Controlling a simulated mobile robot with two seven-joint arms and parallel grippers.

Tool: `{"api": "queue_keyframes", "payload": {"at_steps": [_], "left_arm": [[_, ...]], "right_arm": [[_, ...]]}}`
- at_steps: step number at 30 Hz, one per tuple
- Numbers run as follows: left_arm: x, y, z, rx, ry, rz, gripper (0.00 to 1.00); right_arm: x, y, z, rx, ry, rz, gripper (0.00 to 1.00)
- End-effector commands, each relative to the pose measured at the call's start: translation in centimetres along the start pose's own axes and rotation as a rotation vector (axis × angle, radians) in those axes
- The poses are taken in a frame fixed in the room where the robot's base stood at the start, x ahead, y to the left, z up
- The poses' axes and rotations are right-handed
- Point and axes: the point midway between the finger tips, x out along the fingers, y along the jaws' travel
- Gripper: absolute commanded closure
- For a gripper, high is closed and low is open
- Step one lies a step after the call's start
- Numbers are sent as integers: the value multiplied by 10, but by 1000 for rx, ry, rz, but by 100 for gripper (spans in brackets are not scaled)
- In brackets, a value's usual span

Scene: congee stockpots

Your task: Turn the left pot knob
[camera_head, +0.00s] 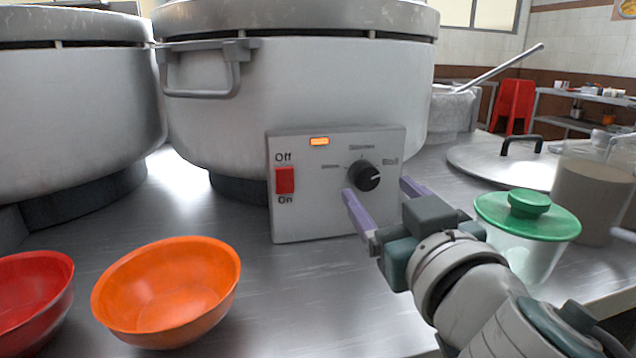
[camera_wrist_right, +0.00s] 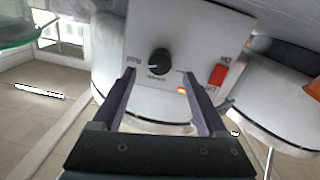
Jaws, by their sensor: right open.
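A black round knob (camera_head: 364,175) with a pale pointer line sits on the grey control panel (camera_head: 318,222) of the large metal pot (camera_head: 300,95). In the head view a second pot (camera_head: 75,110) stands to the left, its knob not in view. My right gripper (camera_head: 380,190) is open in front of the panel, its purple fingers to either side of the knob. In the right wrist view the knob (camera_wrist_right: 159,61) lies between and beyond the fingertips. I see no contact with it. My left gripper is not in view.
A red switch (camera_head: 285,181) and a lit orange lamp (camera_head: 319,141) are on the panel. An orange bowl (camera_head: 168,290) and a red bowl (camera_head: 35,290) stand at the front left. A green-lidded container (camera_head: 527,230) is close beside my right wrist.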

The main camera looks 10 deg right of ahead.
Motion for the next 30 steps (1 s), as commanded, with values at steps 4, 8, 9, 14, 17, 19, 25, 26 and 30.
{"api": "queue_keyframes", "payload": {"at_steps": [4, 8, 9, 14, 17, 19, 25, 26, 30], "left_arm": [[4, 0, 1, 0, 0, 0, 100], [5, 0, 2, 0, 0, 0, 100], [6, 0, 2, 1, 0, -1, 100], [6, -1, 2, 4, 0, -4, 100], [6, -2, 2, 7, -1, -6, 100], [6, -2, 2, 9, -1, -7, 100], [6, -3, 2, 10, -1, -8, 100], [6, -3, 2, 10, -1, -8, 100], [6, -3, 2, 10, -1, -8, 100]], "right_arm": [[24, 0, 1, -1, 0, 0, 24], [37, 0, 1, -1, -1, 0, 24], [39, 0, 1, -1, 0, 0, 24], [43, 0, 1, -1, -2, 0, 24], [43, 0, 1, -1, -2, 0, 24], [43, 0, 1, -1, -2, 0, 24], [43, 0, 1, 0, -2, 0, 46], [43, 0, 1, 0, -2, 0, 49], [43, 0, 1, 0, -2, 0, 65]]}}
